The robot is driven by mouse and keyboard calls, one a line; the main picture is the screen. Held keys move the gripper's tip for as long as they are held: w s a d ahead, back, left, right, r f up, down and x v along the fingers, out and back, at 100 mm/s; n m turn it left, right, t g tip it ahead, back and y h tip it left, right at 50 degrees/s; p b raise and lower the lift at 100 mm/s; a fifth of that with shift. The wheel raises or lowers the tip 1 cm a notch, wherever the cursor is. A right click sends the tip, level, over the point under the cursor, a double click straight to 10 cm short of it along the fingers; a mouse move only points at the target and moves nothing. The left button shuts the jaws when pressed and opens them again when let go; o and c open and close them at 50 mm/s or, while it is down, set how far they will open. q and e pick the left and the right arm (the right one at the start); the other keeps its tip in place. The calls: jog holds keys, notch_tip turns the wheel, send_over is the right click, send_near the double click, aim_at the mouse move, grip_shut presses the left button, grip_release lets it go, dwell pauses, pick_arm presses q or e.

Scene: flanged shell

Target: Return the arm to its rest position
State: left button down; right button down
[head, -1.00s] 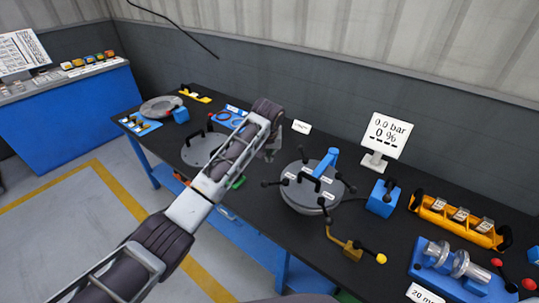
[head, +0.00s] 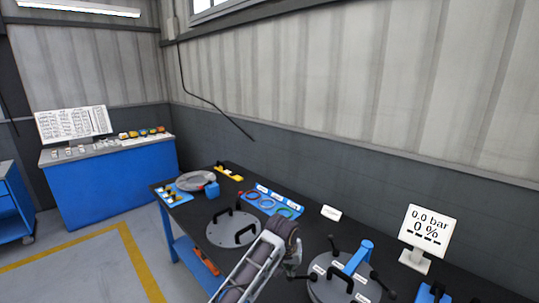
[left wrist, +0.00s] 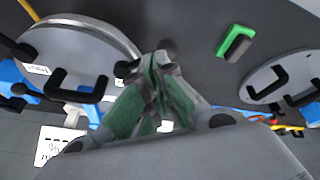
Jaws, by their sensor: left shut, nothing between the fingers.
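My left arm comes in from the bottom of the head view, over the dark bench. Its gripper (head: 293,262) is partly hidden behind the wrist, between the grey round lid and the flanged shell. In the left wrist view my left gripper (left wrist: 158,78) has its green-padded fingers together with nothing held. The flanged shell (head: 335,290), with black knobs and a blue arm on top, is cut off by the bottom edge. It also shows in the left wrist view (left wrist: 85,35), apart from the fingers. My right gripper is not in view.
The round lid (head: 232,230) with black handles lies on the bench, left of the shell. Behind it are a blue tray with rings (head: 272,202) and a grey disc (head: 195,181). A display (head: 426,232) reads 0.0 bar, 0 %. A blue cabinet (head: 110,185) stands at the back left.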

pick_arm(q)
jog(key=s+a+f, duration=0.5)
jog(key=s+a, duration=0.6)
jog(key=s+a+f, duration=0.5)
jog(key=s+a, duration=0.5)
jog(key=s, duration=0.1)
jog(key=s+a+r+y, duration=0.2)
jog(key=s+a, duration=0.7)
notch_tip(320, 180, down, 33)
jog(key=s+g, duration=0.1)
jog(key=s, duration=0.2)
jog(key=s+a+f, duration=0.2)
jog(key=s+f, duration=0.8)
jog(key=s, duration=0.1)
jog(key=s+a+f+g, duration=0.1)
jog(key=s+f, duration=0.9)
jog(key=s, duration=0.1)
jog(key=shift+a+f+b, duration=0.2)
jog(key=shift+a+b, duration=0.15)
jog(key=shift+a, duration=0.05)
